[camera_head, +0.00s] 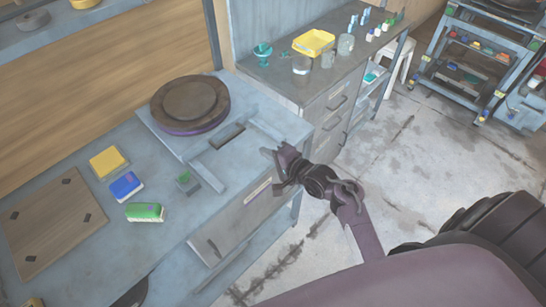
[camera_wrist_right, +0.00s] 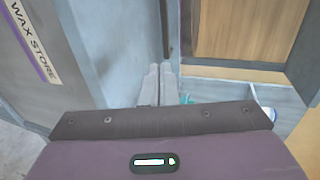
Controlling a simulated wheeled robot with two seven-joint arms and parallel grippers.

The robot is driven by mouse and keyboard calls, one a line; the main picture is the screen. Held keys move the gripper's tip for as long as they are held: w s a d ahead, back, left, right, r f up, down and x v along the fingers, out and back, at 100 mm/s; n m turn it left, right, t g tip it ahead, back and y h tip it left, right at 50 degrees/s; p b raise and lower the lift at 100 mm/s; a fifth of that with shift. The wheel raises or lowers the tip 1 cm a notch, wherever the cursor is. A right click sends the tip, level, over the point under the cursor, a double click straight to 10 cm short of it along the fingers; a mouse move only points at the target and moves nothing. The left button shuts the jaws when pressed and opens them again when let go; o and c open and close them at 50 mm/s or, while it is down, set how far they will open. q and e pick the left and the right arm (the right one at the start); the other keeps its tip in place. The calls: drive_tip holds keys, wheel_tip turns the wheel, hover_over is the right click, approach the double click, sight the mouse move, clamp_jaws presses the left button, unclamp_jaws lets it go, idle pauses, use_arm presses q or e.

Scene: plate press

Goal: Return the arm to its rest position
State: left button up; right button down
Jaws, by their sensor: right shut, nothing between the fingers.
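My right arm reaches in from the lower right in the head view. My right gripper (camera_head: 272,170) is at the front edge of the workbench (camera_head: 110,262), beside the drawer front below the press. In the right wrist view the two grey fingers (camera_wrist_right: 156,84) are together, with nothing between them. They point towards a gap between a grey panel and a wooden panel. A round dark plate (camera_head: 188,98) sits on the press base (camera_head: 160,135). My left gripper does not show.
Yellow (camera_head: 108,163), blue (camera_head: 126,186) and green (camera_head: 145,212) blocks lie on the bench beside a wooden board (camera_head: 52,225). A side counter (camera_head: 290,78) holds a yellow tray (camera_head: 313,42) and jars. A "WAX STORE" label (camera_wrist_right: 33,38) is on the grey panel.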

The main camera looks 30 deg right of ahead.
drive_tip(key=s+a+r+n+g+h, duration=0.1)
drive_tip(key=s+r+n+g+h, duration=0.15)
drive_tip(key=s+n, duration=0.35)
drive_tip(key=s+a+r+n+g+h, duration=0.1)
drive_tip(key=s+n+g, duration=0.35)
drive_tip(key=s, duration=0.45)
drive_tip(key=s+a+r+n+g+h, duration=0.1)
drive_tip(key=s+r+n+g, duration=0.15)
drive_tip(key=s+n, duration=0.4)
wheel_tip(320, 180, down, 34)
drive_tip(key=s+g+b, duration=0.2)
drive_tip(key=s+b, duration=0.1)
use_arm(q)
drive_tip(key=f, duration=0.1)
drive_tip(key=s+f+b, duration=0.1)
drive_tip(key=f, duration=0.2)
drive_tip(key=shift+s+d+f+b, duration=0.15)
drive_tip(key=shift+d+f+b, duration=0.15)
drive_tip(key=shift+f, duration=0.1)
use_arm(e)
drive_tip(key=s+d+f, duration=0.2)
drive_tip(key=s+f, duration=0.7)
drive_tip(key=s+d+f+g, duration=0.1)
drive_tip(key=s+d+f, duration=0.1)
drive_tip(key=s+f, duration=0.8)
drive_tip(key=shift+m, duration=0.3)
